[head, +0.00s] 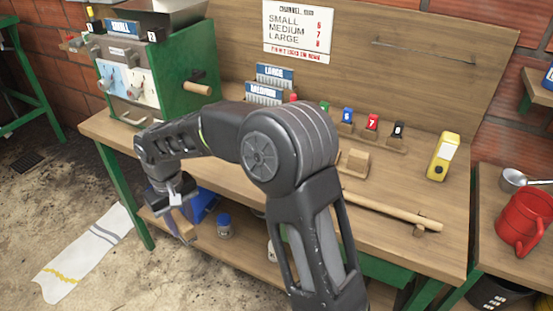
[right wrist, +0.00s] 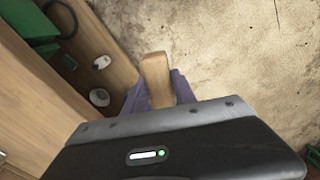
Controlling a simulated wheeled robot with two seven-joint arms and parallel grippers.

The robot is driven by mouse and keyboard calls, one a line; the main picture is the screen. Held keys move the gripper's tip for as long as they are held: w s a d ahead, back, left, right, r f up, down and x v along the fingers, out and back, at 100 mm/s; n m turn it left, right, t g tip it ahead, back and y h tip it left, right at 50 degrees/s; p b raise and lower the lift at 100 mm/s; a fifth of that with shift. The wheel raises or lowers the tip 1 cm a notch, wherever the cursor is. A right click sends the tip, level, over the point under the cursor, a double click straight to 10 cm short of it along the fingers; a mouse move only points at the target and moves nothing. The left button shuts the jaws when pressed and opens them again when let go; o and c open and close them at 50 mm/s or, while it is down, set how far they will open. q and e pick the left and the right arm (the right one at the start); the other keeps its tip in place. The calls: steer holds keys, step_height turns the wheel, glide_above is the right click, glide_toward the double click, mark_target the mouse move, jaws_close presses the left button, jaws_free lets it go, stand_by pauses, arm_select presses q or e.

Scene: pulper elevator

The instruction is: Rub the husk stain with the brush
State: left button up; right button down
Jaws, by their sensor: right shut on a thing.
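My right gripper (head: 174,203) hangs low in front of the bench's left end, pointing down toward the floor. It is shut on the wooden brush (head: 184,226), whose wooden end sticks out below the fingers. In the right wrist view the brush (right wrist: 155,72) shows as a pale wooden piece between the purplish fingers, over the floor. Its bristles cannot be made out. I cannot pick out the husk stain for certain; the concrete floor (head: 60,190) is mottled with dark and pale patches. My left gripper is not in view.
The wooden bench (head: 420,210) on green legs holds a green machine (head: 190,75), labelled blocks and a yellow device (head: 443,157). A blue-lidded jar (head: 224,225) stands on the lower shelf. A striped white cloth (head: 85,252) lies on the floor at left. A red jug (head: 524,222) is at right.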

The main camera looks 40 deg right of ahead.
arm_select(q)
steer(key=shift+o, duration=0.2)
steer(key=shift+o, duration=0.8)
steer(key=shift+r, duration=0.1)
arm_select(e)
steer(key=shift+d+r, duration=0.1)
steer(key=shift+d, duration=0.05)
arm_select(q)
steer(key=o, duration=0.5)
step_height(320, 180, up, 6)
steer(key=p, duration=0.7)
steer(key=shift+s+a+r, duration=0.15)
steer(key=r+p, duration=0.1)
steer(key=p, duration=0.1)
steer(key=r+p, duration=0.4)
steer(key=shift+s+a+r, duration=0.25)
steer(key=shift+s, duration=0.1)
arm_select(e)
steer(key=s+d+r+m, duration=0.3)
steer(key=d+m, duration=0.4)
steer(key=d, duration=0.2)
steer(key=s+d+r+m, duration=0.4)
steer(key=d+m, duration=0.3)
steer(key=d, duration=0.1)
steer(key=s+d+r+m, duration=0.3)
steer(key=d+m, duration=0.5)
steer(key=d, duration=0.1)
steer(key=shift+s+d+r, duration=0.2)
steer(key=shift+s+d, duration=0.1)
steer(key=shift+s, duration=0.05)
